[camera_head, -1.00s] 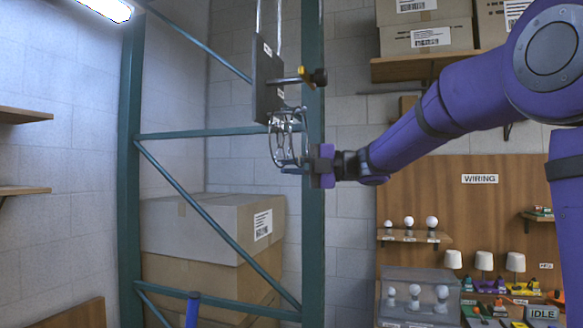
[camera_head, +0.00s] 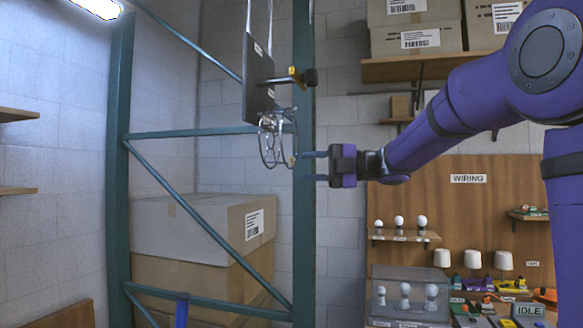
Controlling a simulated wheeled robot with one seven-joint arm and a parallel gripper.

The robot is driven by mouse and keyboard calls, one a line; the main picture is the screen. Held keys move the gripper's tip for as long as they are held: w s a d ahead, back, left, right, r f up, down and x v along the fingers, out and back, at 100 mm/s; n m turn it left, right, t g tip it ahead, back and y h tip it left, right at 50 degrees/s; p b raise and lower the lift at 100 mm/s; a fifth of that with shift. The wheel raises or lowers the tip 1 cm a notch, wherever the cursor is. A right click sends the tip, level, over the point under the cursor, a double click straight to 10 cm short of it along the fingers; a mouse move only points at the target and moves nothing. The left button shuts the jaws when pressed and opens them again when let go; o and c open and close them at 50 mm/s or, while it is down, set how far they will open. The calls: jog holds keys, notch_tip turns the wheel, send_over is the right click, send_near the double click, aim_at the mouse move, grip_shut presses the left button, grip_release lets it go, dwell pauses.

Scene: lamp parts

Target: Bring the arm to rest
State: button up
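My purple arm (camera_head: 440,125) reaches in from the right at about mid-height. My gripper (camera_head: 306,167) points left, with its two thin fingers apart and nothing between them. A wire cage (camera_head: 277,143) hangs just left of the fingertips, below a dark panel (camera_head: 258,82) with a yellow and black knob (camera_head: 301,77). A small gap shows between the fingertips and the cage in this view, though depth is hard to judge.
A green rack frame (camera_head: 118,180) stands behind, with cardboard boxes (camera_head: 165,230) at its base. At right are a shelf with boxes (camera_head: 431,38), a wooden WIRING board (camera_head: 490,220), bulbs on a small shelf (camera_head: 405,238), and a clear case (camera_head: 405,275).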

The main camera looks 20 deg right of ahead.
jog(key=shift+v, duration=2)
notch_tip(320, 180, up, 4)
jog(key=d+m+t+h, duration=0.2)
jog(key=m+t+h, duration=0.7)
jog(key=m+t, duration=0.4)
jog(key=s+d+f+m+g+h, duration=0.2)
jog(key=s+d+f+m+h, duration=0.3)
jog(key=m+h, duration=0.5)
jog(key=s+a+f+m+g, duration=0.2)
jog(key=s+f+m+g, duration=0.1)
jog(key=s+f, duration=0.4)
jog(key=s+a+f+m+g+y, duration=0.1)
jog(key=s+a+f+m+g, duration=0.2)
jog(key=s+f, duration=0.4)
jog(key=s+a+f+m+g+y, duration=0.1)
jog(key=s+a+f+m+g, duration=0.1)
jog(key=s+f+g, duration=0.3)
jog(key=s+f+m, duration=0.1)
jog(key=s+f, duration=0.1)
jog(key=s, duration=0.2)
jog(key=shift+a+g, duration=0.3)
jog(key=shift+w+f, duration=0.1)
